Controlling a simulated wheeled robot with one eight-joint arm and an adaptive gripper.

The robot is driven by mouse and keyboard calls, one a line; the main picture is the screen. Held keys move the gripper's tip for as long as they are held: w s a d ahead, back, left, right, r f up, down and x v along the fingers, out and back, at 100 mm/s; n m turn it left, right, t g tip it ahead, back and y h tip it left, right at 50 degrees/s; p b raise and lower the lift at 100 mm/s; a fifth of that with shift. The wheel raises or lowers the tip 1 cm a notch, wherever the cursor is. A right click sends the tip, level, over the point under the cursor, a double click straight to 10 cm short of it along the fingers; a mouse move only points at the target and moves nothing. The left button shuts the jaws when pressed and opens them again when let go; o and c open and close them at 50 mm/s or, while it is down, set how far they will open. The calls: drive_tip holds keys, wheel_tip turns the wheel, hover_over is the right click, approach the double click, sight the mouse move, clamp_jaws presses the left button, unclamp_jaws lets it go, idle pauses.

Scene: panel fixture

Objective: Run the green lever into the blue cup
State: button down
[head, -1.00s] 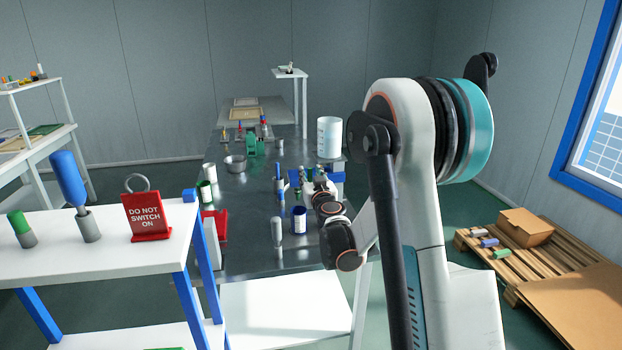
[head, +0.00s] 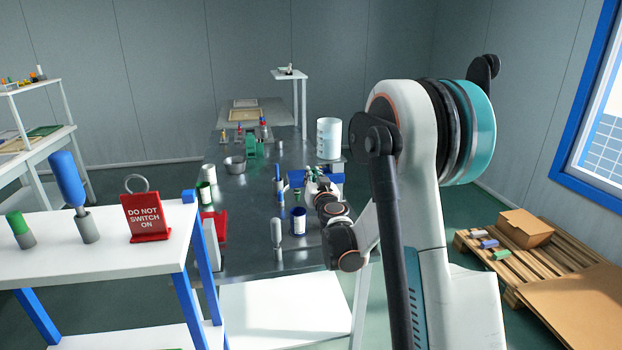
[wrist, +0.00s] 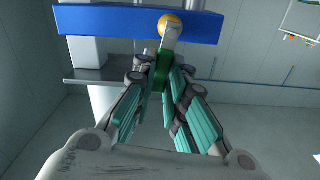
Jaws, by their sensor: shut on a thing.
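In the wrist view my gripper (wrist: 163,76) is closed around a green lever (wrist: 161,60) just below a blue bar (wrist: 120,22). The lever's grey upper part (wrist: 169,38) crosses the bar's front, with a yellow-orange knob (wrist: 170,23) at its top. In the head view my gripper (head: 318,184) is at the blue fixture (head: 297,178) on the dark table, and the lever is too small and covered to make out. A small blue cup (head: 299,226) with a pale front stands on the table nearer to me, left of my arm. I cannot see into it.
A grey-topped peg (head: 276,233) stands left of the cup, and a blue peg (head: 279,180) stands farther back. A white beaker (head: 328,138) is behind the fixture. A white shelf (head: 110,250) with a red sign (head: 146,217) is at the near left.

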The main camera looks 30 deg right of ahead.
drive_tip(key=shift+s+d+f+m+b, duration=0.2)
drive_tip(key=shift+d+m, duration=0.25)
drive_tip(key=shift+m, duration=0.85)
drive_tip(key=shift+s+d+f+m+b, duration=0.1)
drive_tip(key=shift+d+f+m+b, duration=0.25)
drive_tip(key=shift+m, duration=0.95)
drive_tip(key=shift+s+d+f+m+b, duration=0.1)
drive_tip(key=shift+d+f+m, duration=0.3)
drive_tip(key=shift+m, duration=0.9)
drive_tip(key=shift+d+r, duration=0.1)
drive_tip(key=shift+d, duration=0.05)
drive_tip(key=c, duration=1.6)
unclamp_jaws()
drive_tip(key=shift+s, duration=0.1)
drive_tip(key=v, duration=1.2)
